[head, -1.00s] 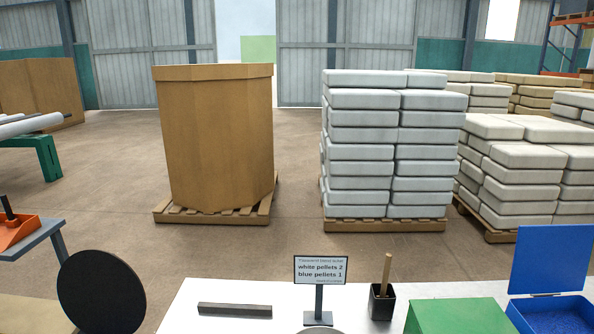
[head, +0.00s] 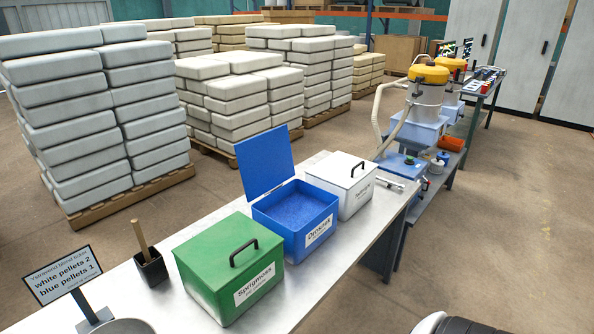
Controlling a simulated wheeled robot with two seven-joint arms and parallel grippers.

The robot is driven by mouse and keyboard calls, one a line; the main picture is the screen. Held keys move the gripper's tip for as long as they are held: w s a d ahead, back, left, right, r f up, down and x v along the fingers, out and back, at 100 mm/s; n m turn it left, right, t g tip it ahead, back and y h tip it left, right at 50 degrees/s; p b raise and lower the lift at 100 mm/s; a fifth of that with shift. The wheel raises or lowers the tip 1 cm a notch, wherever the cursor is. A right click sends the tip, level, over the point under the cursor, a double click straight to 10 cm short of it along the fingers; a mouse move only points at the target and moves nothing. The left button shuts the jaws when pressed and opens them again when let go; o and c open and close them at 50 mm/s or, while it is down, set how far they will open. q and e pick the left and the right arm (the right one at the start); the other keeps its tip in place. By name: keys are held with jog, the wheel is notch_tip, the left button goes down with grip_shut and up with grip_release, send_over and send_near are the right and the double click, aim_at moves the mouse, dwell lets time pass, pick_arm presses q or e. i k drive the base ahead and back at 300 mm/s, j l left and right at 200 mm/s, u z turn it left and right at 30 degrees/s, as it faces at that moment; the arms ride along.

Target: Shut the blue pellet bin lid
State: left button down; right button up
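The blue pellet bin (head: 285,232) stands on the white table between a green bin and a white bin. Blue pellets (head: 298,204) show inside. Neither of my grippers shows in the head view. A rounded white and black part at the bottom edge may be mine.
A closed green bin (head: 228,268) stands left of the blue bin, and a closed white bin (head: 341,186) right of it. A black cup (head: 151,268) with a wooden handle and a recipe sign (head: 64,275) stand further left. Bare tabletop (head: 310,279) lies in front.

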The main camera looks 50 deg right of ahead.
aim_at(265, 161)
jog(key=k+l+z, duration=0.1)
jog(key=z, duration=1.35)
jog(key=i+l, duration=0.1)
